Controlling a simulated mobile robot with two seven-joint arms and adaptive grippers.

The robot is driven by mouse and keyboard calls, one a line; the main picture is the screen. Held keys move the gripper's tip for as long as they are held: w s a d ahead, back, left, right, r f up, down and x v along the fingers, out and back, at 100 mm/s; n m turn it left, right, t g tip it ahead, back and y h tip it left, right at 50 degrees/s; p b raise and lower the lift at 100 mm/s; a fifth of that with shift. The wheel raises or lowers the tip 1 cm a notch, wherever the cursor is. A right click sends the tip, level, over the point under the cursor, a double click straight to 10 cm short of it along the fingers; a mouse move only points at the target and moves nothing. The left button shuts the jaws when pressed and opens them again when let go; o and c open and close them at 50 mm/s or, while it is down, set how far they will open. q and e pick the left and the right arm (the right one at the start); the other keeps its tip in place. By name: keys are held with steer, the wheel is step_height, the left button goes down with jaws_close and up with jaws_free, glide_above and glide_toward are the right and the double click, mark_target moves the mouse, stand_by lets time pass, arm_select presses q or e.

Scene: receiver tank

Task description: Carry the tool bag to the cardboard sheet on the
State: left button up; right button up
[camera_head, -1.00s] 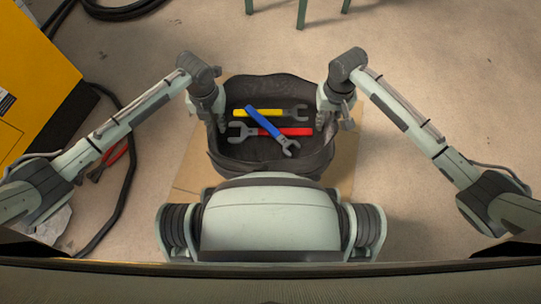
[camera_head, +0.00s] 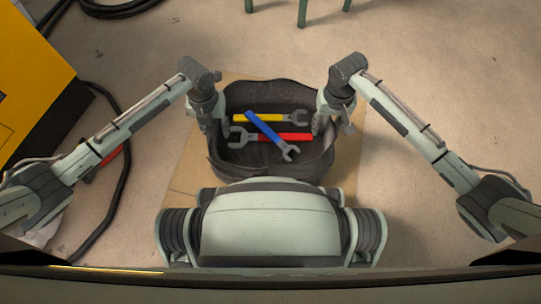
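The dark grey tool bag (camera_head: 270,162) is open at the top and upright in front of me. Inside lie a yellow wrench (camera_head: 262,118), a blue wrench (camera_head: 265,129) and a red wrench (camera_head: 292,137). My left gripper (camera_head: 214,124) is shut on the bag's left rim, and my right gripper (camera_head: 328,124) is shut on its right rim; fingertip contact is partly hidden. The tan cardboard sheet (camera_head: 186,182) shows beneath and around the bag. My own body hides its near part. I cannot tell whether the bag's bottom touches the sheet.
A yellow cabinet (camera_head: 35,75) stands at the far left. A black hose (camera_head: 122,190) runs along the floor there, beside a red-handled tool (camera_head: 105,163) partly behind my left arm. Green legs (camera_head: 302,12) stand at the top. The floor on the right is clear.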

arm_select(q)
step_height(320, 180, up, 12)
steer(key=shift+f, duration=0.15)
arm_select(e)
steer(key=shift+r, duration=0.2)
step_height(320, 180, up, 12)
steer(key=shift+f, duration=0.15)
stand_by(0.4)
stand_by(0.5)
